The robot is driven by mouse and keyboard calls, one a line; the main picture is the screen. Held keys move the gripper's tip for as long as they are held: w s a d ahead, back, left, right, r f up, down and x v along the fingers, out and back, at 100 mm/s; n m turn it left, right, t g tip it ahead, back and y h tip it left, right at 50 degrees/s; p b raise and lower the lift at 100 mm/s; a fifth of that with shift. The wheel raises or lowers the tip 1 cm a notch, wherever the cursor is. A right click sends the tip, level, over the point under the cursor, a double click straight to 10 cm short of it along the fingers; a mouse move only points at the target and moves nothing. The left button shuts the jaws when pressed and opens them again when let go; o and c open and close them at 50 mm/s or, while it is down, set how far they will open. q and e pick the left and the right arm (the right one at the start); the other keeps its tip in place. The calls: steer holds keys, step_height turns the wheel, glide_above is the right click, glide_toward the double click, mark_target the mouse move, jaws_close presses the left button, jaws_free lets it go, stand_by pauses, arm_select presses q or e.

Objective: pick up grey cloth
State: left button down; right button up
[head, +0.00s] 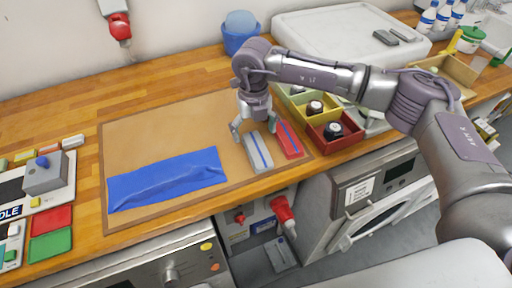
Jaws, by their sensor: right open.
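The grey cloth (260,152) is folded into a narrow strip with a blue stripe. It lies on the brown mat (168,124) on the wooden counter. My right gripper (254,132) is open, directly above and around the far end of the grey cloth. I cannot tell whether its fingers touch the cloth. A red cloth (288,139) with a blue stripe lies close to the right of the grey one. A wide blue cloth (166,179) lies flat on the left of the mat. My left gripper is not in view.
A yellow and red divided box (331,144) with small jars stands just right of the red cloth. A blue bucket (240,40) and a white tray (338,30) stand at the back. The mat's upper left is clear.

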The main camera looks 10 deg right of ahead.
mark_target(256, 148)
steer(key=shift+s+f+p, duration=0.15)
steer(key=shift+f+p, duration=0.15)
steer(key=shift+f, duration=0.2)
steer(key=f+p, duration=0.1)
steer(key=f, duration=0.1)
steer(key=f+p, duration=0.1)
steer(key=f, duration=0.1)
steer(key=shift+s+d+f, duration=0.15)
steer(key=shift+d+f, duration=0.05)
steer(key=shift+f, duration=0.2)
steer(key=c, duration=1.2)
steer(key=shift+r, duration=0.1)
steer(key=shift+c, duration=0.2)
